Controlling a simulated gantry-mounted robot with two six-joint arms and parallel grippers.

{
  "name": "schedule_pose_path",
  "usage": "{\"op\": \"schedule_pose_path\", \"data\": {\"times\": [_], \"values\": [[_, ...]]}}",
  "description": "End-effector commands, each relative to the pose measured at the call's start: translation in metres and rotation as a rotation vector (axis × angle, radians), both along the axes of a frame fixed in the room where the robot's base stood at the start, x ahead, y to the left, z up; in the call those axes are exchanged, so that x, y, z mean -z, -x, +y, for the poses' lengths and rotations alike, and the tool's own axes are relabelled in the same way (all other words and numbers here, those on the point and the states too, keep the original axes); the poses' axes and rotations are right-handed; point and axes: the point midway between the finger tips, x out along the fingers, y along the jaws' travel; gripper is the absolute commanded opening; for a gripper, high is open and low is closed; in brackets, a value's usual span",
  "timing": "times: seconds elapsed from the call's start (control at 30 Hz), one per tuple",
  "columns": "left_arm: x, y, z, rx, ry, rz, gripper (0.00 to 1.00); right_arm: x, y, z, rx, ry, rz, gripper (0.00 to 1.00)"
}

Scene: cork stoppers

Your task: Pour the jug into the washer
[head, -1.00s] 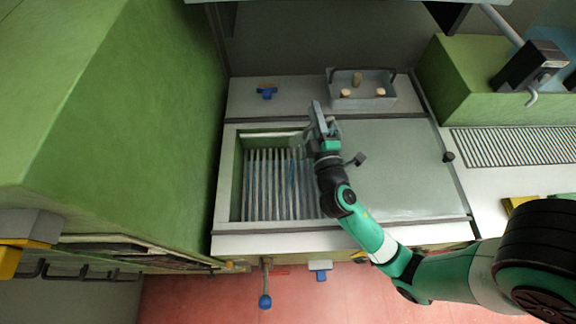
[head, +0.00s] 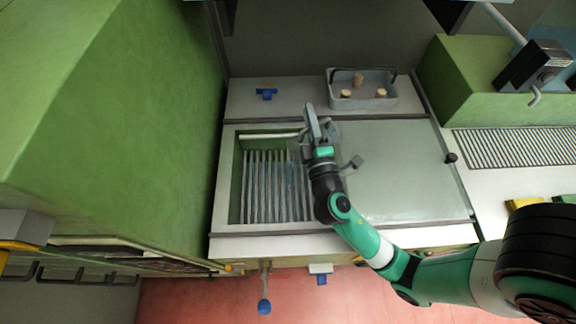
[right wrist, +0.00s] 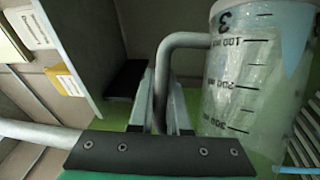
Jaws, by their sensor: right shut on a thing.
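The jug (right wrist: 250,75) is clear, with black volume marks and a grey handle (right wrist: 165,70). My right gripper (head: 314,112) is shut on that handle; its fingers straddle it in the right wrist view (right wrist: 167,105). In the head view the jug is hard to make out, faint just left of the gripper. The washer (head: 228,205) is a sunken basin with green walls and a slatted floor; its left part is open. The gripper is above the right side of this opening. The jug's tilt and contents are unclear. My left gripper is out of view.
A grey tray (head: 389,101) with three corks stands behind the washer. A blue clip-like thing (head: 266,94) lies left of it. A pale flat cover (head: 400,170) spans the right part. A tall green cabinet (head: 120,120) rises at left. A blue-knobbed lever (head: 264,306) is in front.

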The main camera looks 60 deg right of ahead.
Motion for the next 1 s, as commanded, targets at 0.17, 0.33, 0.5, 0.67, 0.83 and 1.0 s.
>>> {"op": "schedule_pose_path", "data": {"times": [0.17,0.33,0.5,0.67,0.83,1.0], "values": [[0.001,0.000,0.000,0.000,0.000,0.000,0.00,-0.002,-0.002,0.004,-0.001,0.033,0.015,0.00],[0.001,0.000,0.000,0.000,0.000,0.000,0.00,-0.004,-0.002,0.005,0.000,0.041,0.019,0.00],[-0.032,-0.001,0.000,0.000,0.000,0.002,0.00,-0.015,0.013,-0.024,0.012,-0.140,-0.069,0.00],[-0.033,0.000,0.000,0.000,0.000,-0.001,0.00,-0.006,0.015,-0.032,-0.001,-0.200,-0.097,0.00],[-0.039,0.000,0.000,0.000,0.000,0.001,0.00,-0.010,0.017,-0.035,0.001,-0.214,-0.103,0.00],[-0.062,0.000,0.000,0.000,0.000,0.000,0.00,-0.018,0.023,-0.047,0.005,-0.315,-0.152,0.00]]}}
